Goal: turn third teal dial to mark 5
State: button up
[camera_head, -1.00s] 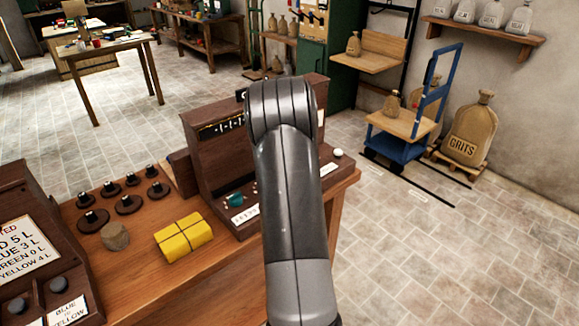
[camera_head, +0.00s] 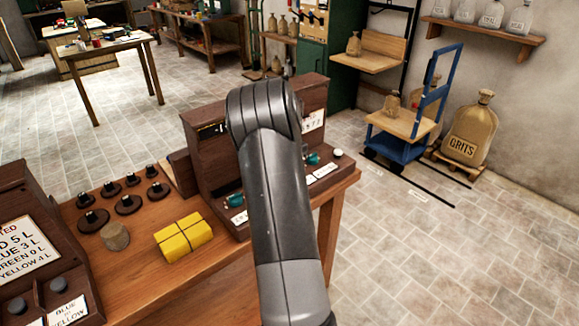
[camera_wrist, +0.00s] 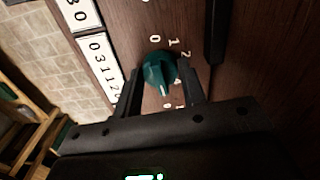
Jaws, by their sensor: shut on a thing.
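A teal dial (camera_wrist: 160,68) sits on the brown wooden panel in the wrist view, with marks 0, 1 and 2 readable around its top and right. A pale line on the dial points toward the bottom of the picture; the marks there are mostly hidden by the fingers. My gripper (camera_wrist: 161,82) is shut on this dial, one finger on each side. In the head view a teal dial (camera_head: 235,200) shows left of my arm and another teal dial (camera_head: 313,158) right of it. My arm hides my gripper there, and I cannot tell the held dial's place in the row.
A white number plate (camera_wrist: 101,70) lies beside the held dial. A dark upright bar (camera_wrist: 214,30) stands to its right. On the bench are a yellow tied parcel (camera_head: 184,238), a round brown lump (camera_head: 114,236) and several black knobbed weights (camera_head: 130,204).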

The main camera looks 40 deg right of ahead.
jog(key=shift+m, duration=0.4)
jog(key=o, duration=1)
notch_tip(320, 180, up, 11)
jog(key=shift+f, duration=0.1)
jog(key=shift+a, duration=0.1)
dwell(0.5)
